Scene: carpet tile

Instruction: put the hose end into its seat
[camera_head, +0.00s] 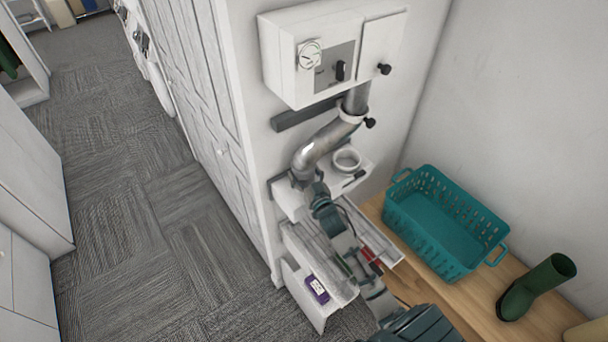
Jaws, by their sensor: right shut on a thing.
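A grey, shiny hose (325,138) hangs from the underside of a white wall box (330,50) and bends down to the left. A pale collar (350,115) with a black knob sits around its upper part. My right gripper (301,178) is shut on the hose's lower end. A white ring-shaped seat (346,159) stands on a small white shelf (287,200), to the right of the hose end and apart from it in the picture. My right wrist hides part of the shelf. The hose's opening is not clearly visible. My left gripper is not in view.
Below the shelf, an open white drawer (320,316) holds a purple device (317,289) and other small items, partly behind my right arm. A teal basket (440,220) and a green boot (535,288) stand on a wooden surface (482,300) at right. Carpet (150,210) at left is clear.

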